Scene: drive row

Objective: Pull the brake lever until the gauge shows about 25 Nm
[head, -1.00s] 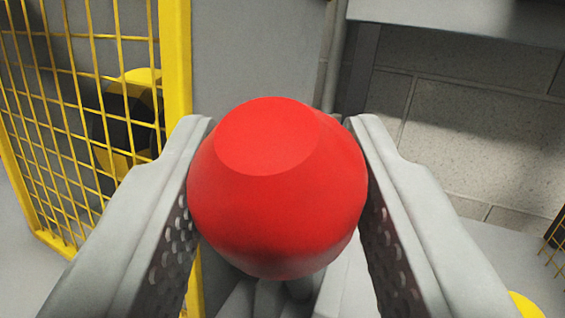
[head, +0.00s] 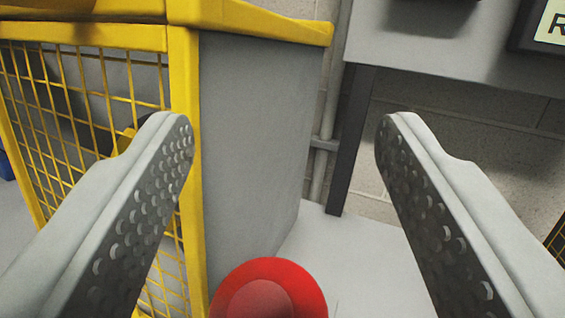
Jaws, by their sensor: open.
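The red knob (head: 285,278), which looks like the top of the brake lever, shows at the bottom middle of the head view, cut off by the frame edge. My gripper (head: 285,135) is open wide and empty. Its two perforated grey fingers stand to the left and right, with the knob below and between them, apart from both. The rest of the lever is hidden below the frame. The gauge's reading is not in view; only the corner of a dark-framed pale panel with a letter "R" (head: 556,25) shows at the top right.
A yellow-framed mesh guard (head: 183,150) with a grey side panel (head: 250,140) stands at the left. A grey bench or cabinet (head: 460,55) on a dark leg (head: 350,140) is at the right. A pipe (head: 322,150) runs up the block wall. Pale floor is clear between them.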

